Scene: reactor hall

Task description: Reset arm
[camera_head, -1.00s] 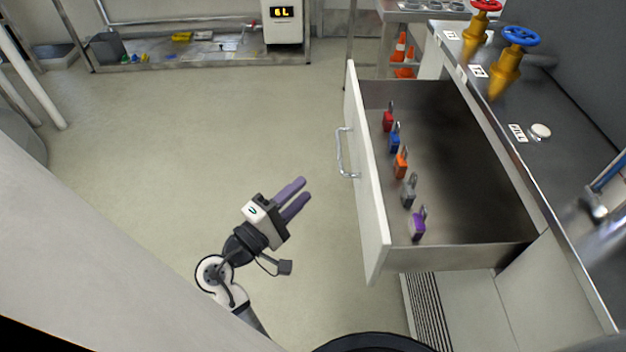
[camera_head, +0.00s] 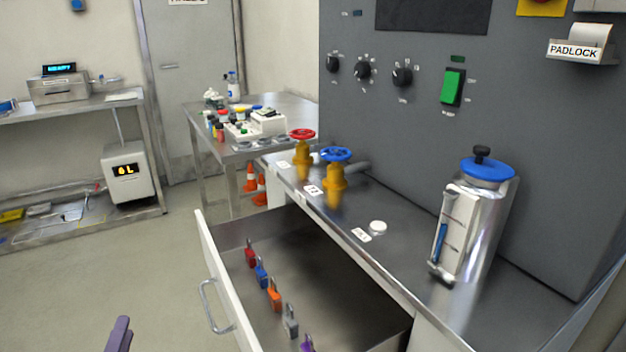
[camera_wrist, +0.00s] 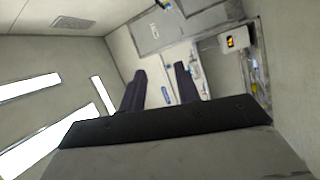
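My gripper shows in the wrist view (camera_wrist: 160,88) with its two dark fingers apart and nothing between them. In the head view only one purple finger (camera_head: 119,335) shows at the bottom edge, left of the open drawer and apart from it. The rest of the arm is out of the head view.
The open drawer (camera_head: 222,290) juts into the floor space and holds several coloured padlocks, such as a red one (camera_head: 250,256). The counter (camera_head: 400,268) carries red and blue valves and a metal canister (camera_head: 470,225). Floor at left (camera_head: 110,265) is clear.

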